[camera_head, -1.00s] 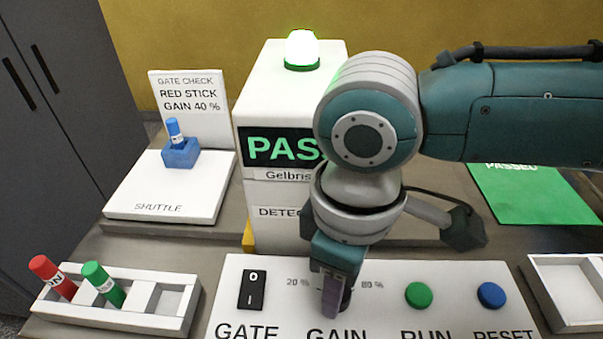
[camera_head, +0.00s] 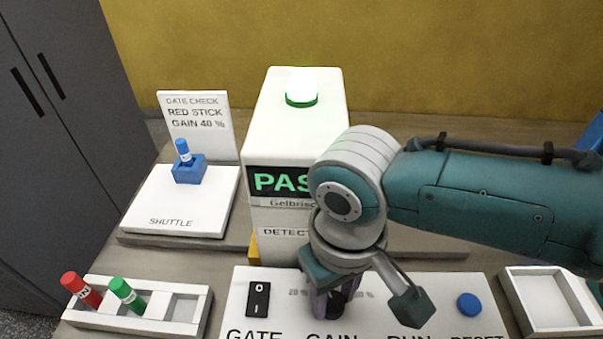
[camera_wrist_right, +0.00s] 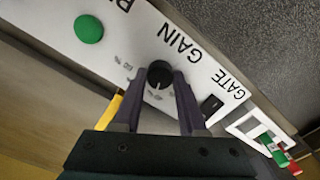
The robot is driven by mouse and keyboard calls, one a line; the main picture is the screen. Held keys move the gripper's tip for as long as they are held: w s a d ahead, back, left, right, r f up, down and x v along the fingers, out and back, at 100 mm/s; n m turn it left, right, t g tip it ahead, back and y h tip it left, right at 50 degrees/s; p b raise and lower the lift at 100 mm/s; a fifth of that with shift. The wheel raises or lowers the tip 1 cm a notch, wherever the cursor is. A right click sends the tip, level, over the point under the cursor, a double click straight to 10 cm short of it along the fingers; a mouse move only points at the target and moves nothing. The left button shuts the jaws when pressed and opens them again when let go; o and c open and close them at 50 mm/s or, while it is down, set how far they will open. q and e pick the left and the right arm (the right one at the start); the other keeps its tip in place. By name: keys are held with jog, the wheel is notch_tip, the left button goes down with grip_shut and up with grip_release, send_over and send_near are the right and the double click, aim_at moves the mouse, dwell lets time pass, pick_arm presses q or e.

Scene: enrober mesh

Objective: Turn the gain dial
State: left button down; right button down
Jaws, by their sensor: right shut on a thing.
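The black gain dial (camera_wrist_right: 159,74) is a round knob on the white control panel (camera_wrist_right: 230,83), above the GAIN label. In the right wrist view it sits between my right gripper's (camera_wrist_right: 160,86) two dark fingertips, which are shut on its sides. In the head view my right gripper (camera_head: 328,306) points down at the dial from above and hides much of it, along with part of the scale. The 20 % mark is partly readable; the dial's exact setting cannot be read. My left gripper is not in view.
The black GATE switch (camera_head: 258,299) is left of the dial, the blue RESET button (camera_head: 469,304) right. The detector (camera_head: 292,137) stands behind, partly covered by my arm. A tray (camera_head: 148,333) with red and green sticks is left. A sign (camera_head: 198,122) reads "GAIN 40 %".

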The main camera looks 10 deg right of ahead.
aim_at(333, 301)
jog(key=shift+m, duration=0.4)
jog(key=shift+c, duration=2.3)
grip_release()
notch_tip(333, 301, up, 10)
jog(key=p, duration=0.2)
jog(key=shift+p, duration=0.4)
